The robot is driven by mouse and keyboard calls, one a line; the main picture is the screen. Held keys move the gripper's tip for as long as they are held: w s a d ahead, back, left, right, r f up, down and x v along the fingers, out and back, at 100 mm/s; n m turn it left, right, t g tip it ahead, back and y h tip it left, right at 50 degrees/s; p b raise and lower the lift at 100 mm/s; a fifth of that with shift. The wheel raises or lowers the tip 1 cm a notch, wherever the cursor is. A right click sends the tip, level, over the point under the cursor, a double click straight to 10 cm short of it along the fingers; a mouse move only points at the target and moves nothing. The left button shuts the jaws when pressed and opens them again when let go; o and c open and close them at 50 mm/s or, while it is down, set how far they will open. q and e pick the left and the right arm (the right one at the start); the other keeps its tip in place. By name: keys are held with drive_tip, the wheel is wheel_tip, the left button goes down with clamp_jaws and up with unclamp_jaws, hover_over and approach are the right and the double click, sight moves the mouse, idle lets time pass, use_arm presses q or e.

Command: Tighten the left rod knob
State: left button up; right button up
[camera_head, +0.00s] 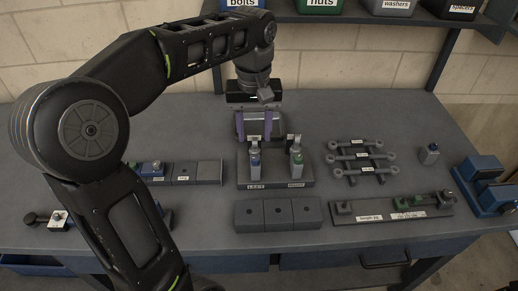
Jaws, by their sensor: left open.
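A dark stand (262,185) with plates reading LEFT and RIGHT sits at the middle of the bench. My left gripper (257,128) points down just behind and above the left piece, as seen here. Its purple-edged fingers are spread, with nothing visibly held. I cannot tell its exact distance from the knob. My right gripper is out of view.
A grey block row (278,214) lies in front of the stand. A rack of linked rods (361,157), a long jig board (390,208) and a blue vise (485,185) are to the right. Labelled bins (319,5) line the shelf above. My left arm covers much of the bench's left side.

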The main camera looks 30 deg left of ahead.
sight(255, 158)
use_arm(q)
drive_tip(key=shift+w+f, duration=0.2)
drive_tip(key=shift+f, duration=0.1)
wheel_tip(255, 158, down, 7)
drive_tip(key=shift+f, duration=0.2)
drive_tip(key=shift+c, duration=0.2)
clamp_jaws()
idle(0.3)
